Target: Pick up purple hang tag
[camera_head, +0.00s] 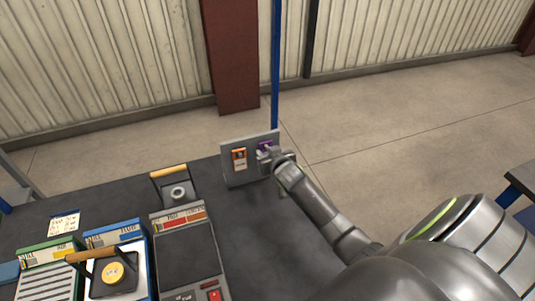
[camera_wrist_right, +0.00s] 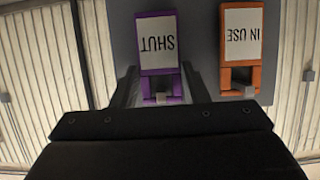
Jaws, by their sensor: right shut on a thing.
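The purple hang tag (camera_wrist_right: 158,45), with a white label reading SHUT, hangs on a grey upright board (camera_wrist_right: 198,40) in the right wrist view, its text upside down there. My right gripper (camera_wrist_right: 158,92) has its fingers on either side of the tag's lower part and is shut on it. In the head view the purple tag (camera_head: 265,145) shows at the board's right side, partly hidden by my right gripper (camera_head: 267,156). My left gripper is not in view.
An orange tag (camera_head: 239,158) reading IN USE hangs beside the purple one. The board stands on a dark table (camera_head: 265,235). Several labelled panels and a yellow-handled block (camera_head: 177,190) stand to the left. A blue post (camera_head: 276,60) rises behind the board.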

